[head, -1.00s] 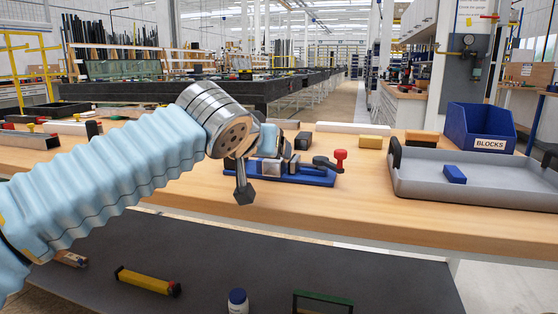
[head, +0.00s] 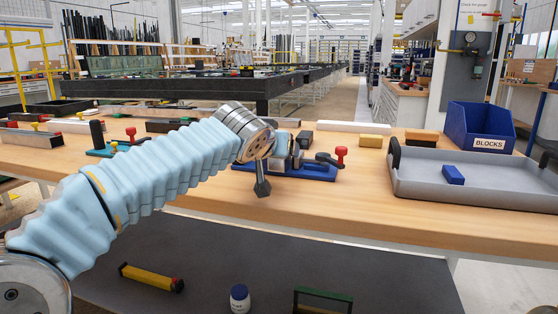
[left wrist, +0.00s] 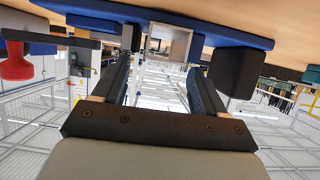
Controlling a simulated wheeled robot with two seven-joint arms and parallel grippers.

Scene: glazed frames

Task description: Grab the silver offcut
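The silver offcut (left wrist: 168,43) shows in the left wrist view as a pale square-ended piece at the blue clamp fixture (left wrist: 225,30). In the head view the fixture (head: 315,172) lies on the bench, and my wrist mostly hides the offcut. My left gripper (left wrist: 160,68) is open, its two dark fingers pointing at the offcut. The offcut appears between the fingertips, with a gap on each side; I cannot tell how far ahead it is. In the head view the left wrist is over the fixture's left end. My right gripper is not in view.
The fixture has a red-knobbed lever (head: 340,157) at its right. A grey tray (head: 480,188) with a blue block (head: 453,175) stands further right, before a blue BLOCKS bin (head: 482,127). A teal clamp (head: 112,146) stands at the left. The bench front is clear.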

